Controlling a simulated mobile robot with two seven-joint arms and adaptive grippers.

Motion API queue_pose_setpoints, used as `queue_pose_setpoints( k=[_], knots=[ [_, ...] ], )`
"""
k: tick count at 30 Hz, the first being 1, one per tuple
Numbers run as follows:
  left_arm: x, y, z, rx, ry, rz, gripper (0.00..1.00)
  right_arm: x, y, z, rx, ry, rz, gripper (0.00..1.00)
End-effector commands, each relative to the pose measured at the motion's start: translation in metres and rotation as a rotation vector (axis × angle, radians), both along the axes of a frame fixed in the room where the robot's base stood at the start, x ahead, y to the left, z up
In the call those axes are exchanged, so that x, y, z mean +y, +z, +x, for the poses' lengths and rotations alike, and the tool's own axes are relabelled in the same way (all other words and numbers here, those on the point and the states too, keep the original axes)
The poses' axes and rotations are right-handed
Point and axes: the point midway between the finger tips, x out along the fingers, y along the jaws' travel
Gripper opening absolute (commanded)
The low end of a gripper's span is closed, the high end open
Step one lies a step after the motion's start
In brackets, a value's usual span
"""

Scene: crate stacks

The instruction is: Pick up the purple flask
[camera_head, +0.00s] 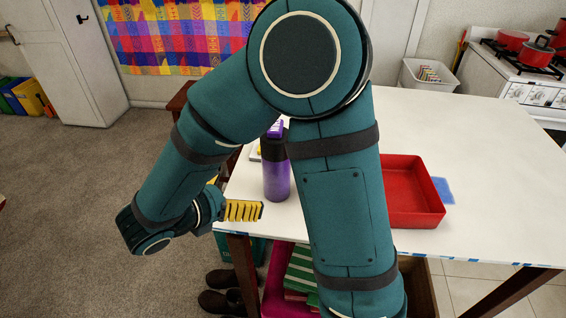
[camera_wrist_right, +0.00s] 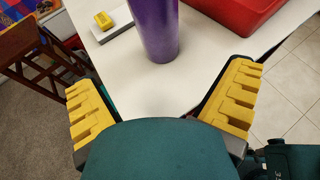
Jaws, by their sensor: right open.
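The purple flask (camera_head: 276,172) stands upright on the white table, near its left edge, with a dark upper part and a purple top. My right arm hides part of its right side in the head view. My right gripper (camera_head: 243,210) is just left of and in front of the flask, low near the table edge. In the right wrist view the gripper (camera_wrist_right: 164,104) is open, its yellow fingers wide apart and empty. The flask (camera_wrist_right: 156,28) stands upright beyond the fingers, between their directions, and its upper part is cut off. My left gripper is not in view.
A red tray (camera_head: 412,217) sits on the white table (camera_head: 470,150) to the right of the flask. A white object with a yellow block (camera_wrist_right: 104,20) lies behind the flask. A wooden chair (camera_wrist_right: 38,50) stands at the table's left. The table's right part is clear.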

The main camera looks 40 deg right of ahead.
Motion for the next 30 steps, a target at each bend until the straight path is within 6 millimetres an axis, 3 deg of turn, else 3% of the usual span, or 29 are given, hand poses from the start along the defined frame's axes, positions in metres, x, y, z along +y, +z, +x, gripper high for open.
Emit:
queue_pose_setpoints(
  k=[4,15,23,30],
  knots=[
    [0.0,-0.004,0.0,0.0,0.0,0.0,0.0,-0.013,0.003,0.003,-0.011,0.005,-0.032,1.0],
    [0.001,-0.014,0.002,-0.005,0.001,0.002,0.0,-0.071,-0.023,0.012,-0.009,0.004,-0.029,1.0],
    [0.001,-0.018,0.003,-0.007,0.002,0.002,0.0,-0.087,-0.03,0.014,-0.01,0.004,-0.028,1.0],
    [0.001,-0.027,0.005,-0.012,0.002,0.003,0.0,-0.118,-0.043,0.018,-0.01,0.004,-0.028,1.0]
  ],
)
